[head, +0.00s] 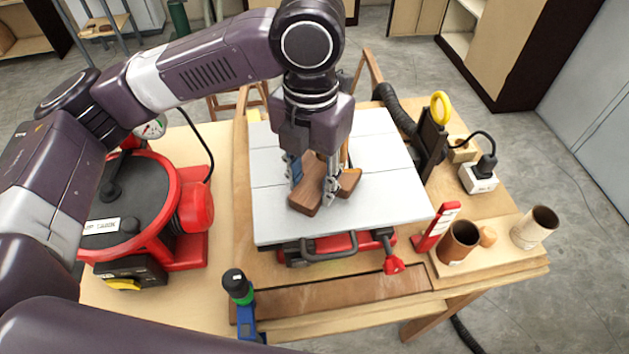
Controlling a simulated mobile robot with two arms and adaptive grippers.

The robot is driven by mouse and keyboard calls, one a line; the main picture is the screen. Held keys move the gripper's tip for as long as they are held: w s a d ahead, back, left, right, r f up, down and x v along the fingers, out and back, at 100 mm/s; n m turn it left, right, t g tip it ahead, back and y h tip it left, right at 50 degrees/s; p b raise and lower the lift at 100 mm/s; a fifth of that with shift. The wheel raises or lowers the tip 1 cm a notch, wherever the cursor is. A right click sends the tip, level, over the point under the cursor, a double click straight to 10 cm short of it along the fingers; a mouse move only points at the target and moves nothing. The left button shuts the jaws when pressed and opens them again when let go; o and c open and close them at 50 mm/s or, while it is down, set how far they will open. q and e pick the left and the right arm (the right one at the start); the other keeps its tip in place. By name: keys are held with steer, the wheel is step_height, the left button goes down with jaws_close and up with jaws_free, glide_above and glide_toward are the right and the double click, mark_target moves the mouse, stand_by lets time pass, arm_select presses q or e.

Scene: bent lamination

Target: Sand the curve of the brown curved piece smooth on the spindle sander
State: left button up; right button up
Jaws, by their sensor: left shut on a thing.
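The brown curved piece (305,199) rests on or just above the grey table top of the spindle sander (385,205), near its middle. My left gripper (314,187) comes down from above and is shut on the piece, with a finger on either side. Parts of the piece show in front of the fingers and to their right. The spindle is mostly hidden behind the gripper, so I cannot tell whether the piece touches it. My right gripper is not in view.
A red tank machine (190,210) stands left of the sander. A blue and green clamp (240,290) is at the front edge. A brown cup (458,241) and a pale cup (535,227) stand at the right. A black hose (400,112) runs behind the sander.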

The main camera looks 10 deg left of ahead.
arm_select(q)
steer(key=shift+w+a, duration=0.5)
steer(key=shift+a, duration=0.4)
steer(key=shift+a, duration=0.1)
steer(key=shift+w+p, duration=0.35)
stand_by(1.6)
steer(key=shift+s+p, duration=0.15)
steer(key=shift+p, duration=0.25)
steer(key=shift+s, duration=0.15)
steer(key=shift+a, duration=0.3)
steer(key=shift+a+p, duration=0.4)
